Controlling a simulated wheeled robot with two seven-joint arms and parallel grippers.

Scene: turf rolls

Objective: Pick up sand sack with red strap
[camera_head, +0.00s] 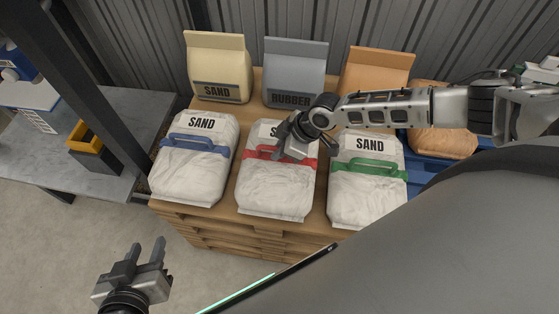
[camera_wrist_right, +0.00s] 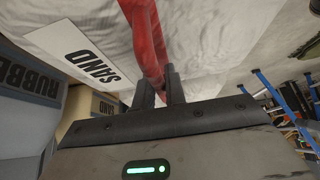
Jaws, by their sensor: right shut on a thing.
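The white sand sack with the red strap (camera_head: 273,195) lies on the wooden pallet, between the blue-strapped sack and the green-strapped sack. Its red strap (camera_head: 262,153) runs across the upper part and also shows in the right wrist view (camera_wrist_right: 146,40). My right gripper (camera_head: 283,150) is over the strap; in the right wrist view its fingers (camera_wrist_right: 160,88) are shut on the red strap. The sack appears to rest on the pallet. My left gripper (camera_head: 148,252) is open and empty, low at the left, away from the sacks.
The blue-strapped sack (camera_head: 190,170) and the green-strapped sack (camera_head: 366,190) stand close on either side. Tan (camera_head: 217,65), grey rubber (camera_head: 294,70) and orange (camera_head: 376,70) bags stand behind on the pallet (camera_head: 220,222). A grey table (camera_head: 125,105) is at the left.

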